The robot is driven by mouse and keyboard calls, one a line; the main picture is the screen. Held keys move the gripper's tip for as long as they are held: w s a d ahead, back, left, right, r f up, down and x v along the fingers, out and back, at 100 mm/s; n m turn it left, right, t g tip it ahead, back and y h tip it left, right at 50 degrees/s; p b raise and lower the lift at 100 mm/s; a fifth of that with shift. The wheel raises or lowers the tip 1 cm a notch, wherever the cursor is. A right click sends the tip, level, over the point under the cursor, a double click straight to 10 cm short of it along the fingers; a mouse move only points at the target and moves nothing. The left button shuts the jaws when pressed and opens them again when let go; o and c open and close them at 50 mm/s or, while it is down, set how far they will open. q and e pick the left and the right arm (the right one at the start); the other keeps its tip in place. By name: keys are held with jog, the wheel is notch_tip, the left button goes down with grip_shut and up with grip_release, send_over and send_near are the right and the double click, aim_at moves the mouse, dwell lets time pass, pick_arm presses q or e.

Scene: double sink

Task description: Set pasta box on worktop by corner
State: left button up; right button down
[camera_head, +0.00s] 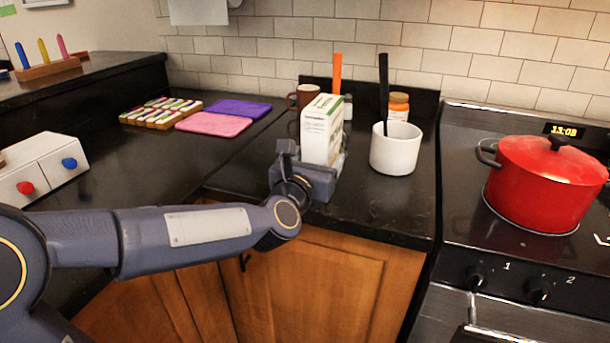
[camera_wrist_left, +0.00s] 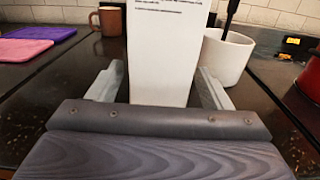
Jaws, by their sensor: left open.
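The pasta box (camera_head: 321,130) is white with green print and stands upright on the dark worktop (camera_head: 372,208) near the corner. My left gripper (camera_head: 328,165) is at its lower part, with the fingers to either side of the box. In the left wrist view the box (camera_wrist_left: 162,60) stands between the two open fingers (camera_wrist_left: 158,88), and a gap shows beside it. Its base is hidden behind the gripper body. My right gripper is in neither view.
A white crock (camera_head: 395,150) with utensils stands right of the box. A brown mug (camera_head: 303,97) and an orange-lidded jar (camera_head: 398,104) stand behind. Pink (camera_head: 213,124) and purple (camera_head: 238,109) boards lie left. A red pot (camera_head: 545,180) sits on the stove at right.

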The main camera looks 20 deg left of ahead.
pick_arm(q)
jog(key=s, duration=0.9)
jog(key=s+a+f+m+g+h, duration=0.1)
jog(key=s+f+m+g, duration=0.3)
jog(key=m, duration=0.7)
jog(key=s+a+f+m+g+h, duration=0.1)
jog(key=s+f+m+g, duration=0.3)
jog(key=s+f+m, duration=0.4)
jog(key=s+a+f+m+g+h, duration=0.1)
jog(key=s+f+m+g, duration=0.3)
jog(key=s+m, duration=0.7)
notch_tip(320, 180, down, 2)
jog(key=m, duration=0.4)
jog(key=shift+s+a+f, duration=0.15)
jog(key=shift+s+f, duration=0.05)
jog(key=shift+f, duration=0.05)
